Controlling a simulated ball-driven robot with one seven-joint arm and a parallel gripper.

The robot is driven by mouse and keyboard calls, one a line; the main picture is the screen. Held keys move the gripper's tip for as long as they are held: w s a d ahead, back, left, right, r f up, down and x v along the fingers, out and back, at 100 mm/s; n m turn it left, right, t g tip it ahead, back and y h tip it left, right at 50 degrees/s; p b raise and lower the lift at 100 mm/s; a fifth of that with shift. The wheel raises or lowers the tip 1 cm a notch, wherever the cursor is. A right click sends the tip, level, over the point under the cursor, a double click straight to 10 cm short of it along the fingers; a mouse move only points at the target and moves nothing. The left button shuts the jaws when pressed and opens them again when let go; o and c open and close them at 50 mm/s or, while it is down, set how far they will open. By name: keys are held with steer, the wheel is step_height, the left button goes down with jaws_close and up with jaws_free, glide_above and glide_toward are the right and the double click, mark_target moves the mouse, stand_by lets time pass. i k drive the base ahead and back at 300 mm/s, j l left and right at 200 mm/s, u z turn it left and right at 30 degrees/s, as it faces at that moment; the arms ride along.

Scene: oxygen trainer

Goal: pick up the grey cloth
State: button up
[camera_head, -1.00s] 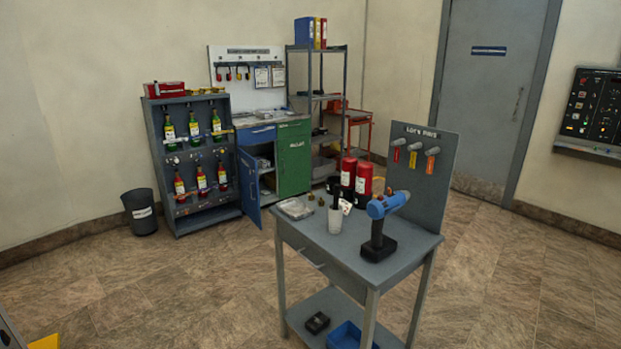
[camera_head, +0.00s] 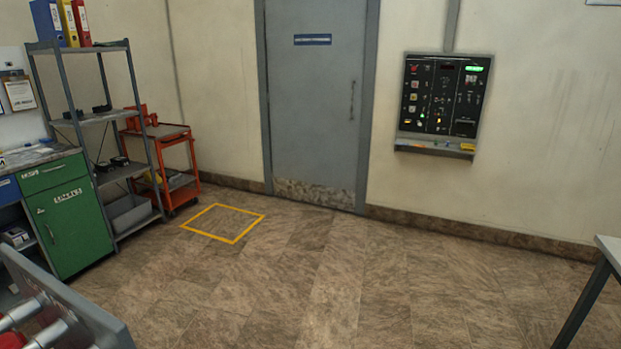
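I see no grey cloth in the current head view. My gripper is not in view either.
A green cabinet (camera_head: 75,225), a grey shelf rack (camera_head: 95,118) and an orange cart (camera_head: 165,145) stand left. A table (camera_head: 609,248) cuts in at right. The middle floor (camera_head: 330,285) is clear.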

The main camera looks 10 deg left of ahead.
mark_target(44, 151)
steer(key=i+l+z, duration=0.1)
steer(key=i, duration=0.85)
steer(key=i+l+z, duration=0.1)
steer(key=i, duration=0.85)
steer(key=i+j+u, duration=0.1)
steer(key=i+u, duration=0.2)
steer(key=i, duration=0.2)
steer(key=i+u, duration=0.3)
steer(key=i, duration=0.2)
steer(key=i+l+u, duration=0.1)
steer(key=i+u, duration=0.2)
steer(key=i, duration=0.2)
steer(key=i+l+u, duration=0.3)
steer(key=i, duration=0.2)
steer(key=i+j+u, duration=0.25)
steer(key=i+u, duration=0.15)
steer(key=i, duration=0.25)
steer(key=i+u, duration=0.45)
steer(key=i, duration=0.2)
steer(key=i+l+u, duration=0.15)
steer(key=i+u, duration=0.25)
steer(key=i, duration=0.3)
steer(key=i+l+u, duration=0.1)
steer(key=i+u, duration=0.35)
steer(key=i, duration=0.2)
steer(key=i+l+u, duration=0.3)
steer(key=i+u, duration=0.2)
steer(key=i+l+u, duration=0.45)
steer(key=i+l, duration=0.15)
